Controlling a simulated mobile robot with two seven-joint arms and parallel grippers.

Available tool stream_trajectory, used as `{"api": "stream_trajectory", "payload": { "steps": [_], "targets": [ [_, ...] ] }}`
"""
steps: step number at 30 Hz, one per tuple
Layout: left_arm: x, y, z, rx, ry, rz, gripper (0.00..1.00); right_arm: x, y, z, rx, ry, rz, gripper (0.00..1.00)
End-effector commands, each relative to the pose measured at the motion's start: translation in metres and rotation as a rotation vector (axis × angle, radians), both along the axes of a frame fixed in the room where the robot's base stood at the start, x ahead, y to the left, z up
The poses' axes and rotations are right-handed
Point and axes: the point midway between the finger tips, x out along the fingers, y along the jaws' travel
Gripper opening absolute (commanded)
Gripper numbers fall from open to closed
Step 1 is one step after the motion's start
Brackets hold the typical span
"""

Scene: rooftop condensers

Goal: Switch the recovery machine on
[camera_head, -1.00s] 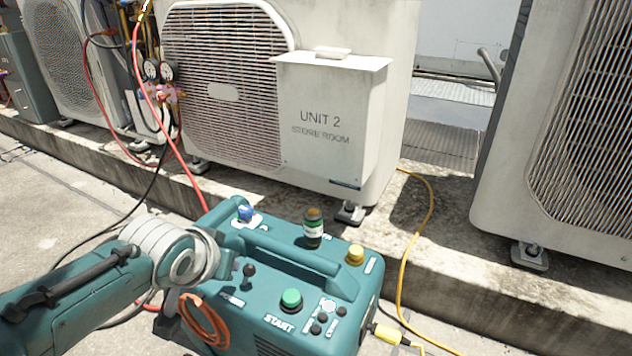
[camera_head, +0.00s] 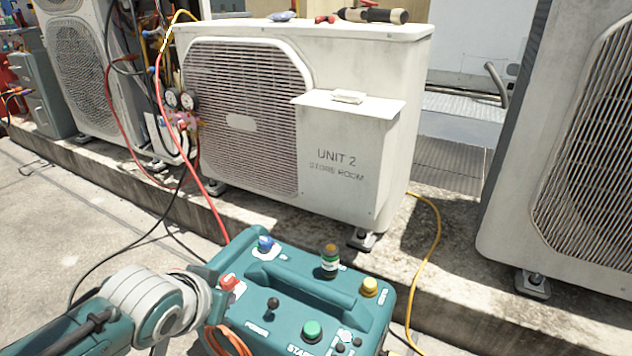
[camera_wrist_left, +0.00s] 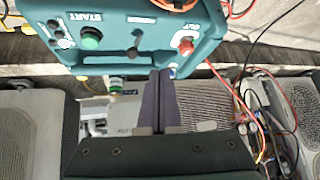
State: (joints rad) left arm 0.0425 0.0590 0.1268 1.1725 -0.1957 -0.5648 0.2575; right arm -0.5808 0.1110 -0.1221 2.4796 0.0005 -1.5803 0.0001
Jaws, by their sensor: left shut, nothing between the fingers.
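The teal recovery machine (camera_head: 262,312) stands on the roof floor at the bottom of the head view, its lower part cut off. On its top are a short black lever (camera_head: 273,303) by a blurred label, a green START button (camera_head: 312,331), a red knob (camera_head: 230,282), a blue knob (camera_head: 265,244) and a yellow knob (camera_head: 370,287). The lever's switched position is unclear. My left gripper (camera_wrist_left: 160,75) is shut and empty in the left wrist view, its tips below the lever (camera_wrist_left: 135,45) in the picture. The head view does not show its fingers. My right gripper is not in view.
The Unit 2 condenser (camera_head: 390,80) stands behind the machine on a concrete ledge (camera_head: 450,290). Another condenser (camera_head: 510,210) is at right. Red and black hoses hang at left; a yellow hose (camera_head: 432,235) runs at right.

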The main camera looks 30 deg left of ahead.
Motion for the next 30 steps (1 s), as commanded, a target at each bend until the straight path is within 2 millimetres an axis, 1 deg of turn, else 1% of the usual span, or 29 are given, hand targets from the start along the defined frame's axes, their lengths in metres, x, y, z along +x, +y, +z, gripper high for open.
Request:
{"api": "stream_trajectory", "payload": {
  "steps": [1, 6, 12, 26, 28, 29, 30],
  "targets": [
    [-0.007, -0.006, 0.015, -0.004, 0.001, 0.000, 0.00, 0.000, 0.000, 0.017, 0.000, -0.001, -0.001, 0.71],
    [-0.021, -0.014, 0.027, -0.002, 0.002, 0.000, 0.00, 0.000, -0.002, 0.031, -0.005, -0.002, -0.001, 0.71],
    [-0.026, -0.017, 0.030, 0.000, 0.000, 0.000, 0.00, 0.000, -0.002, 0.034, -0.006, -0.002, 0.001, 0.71],
    [-0.026, -0.017, 0.030, 0.000, 0.000, 0.000, 0.00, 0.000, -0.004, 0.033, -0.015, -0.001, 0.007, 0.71],
    [-0.027, -0.017, 0.038, 0.002, 0.002, -0.002, 0.00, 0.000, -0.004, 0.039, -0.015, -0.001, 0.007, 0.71],
    [-0.027, -0.017, 0.044, 0.003, 0.002, -0.003, 0.00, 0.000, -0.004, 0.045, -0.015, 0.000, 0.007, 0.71],
    [-0.029, -0.017, 0.056, 0.005, 0.008, -0.005, 0.00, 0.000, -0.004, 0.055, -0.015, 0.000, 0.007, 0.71]
  ]
}}
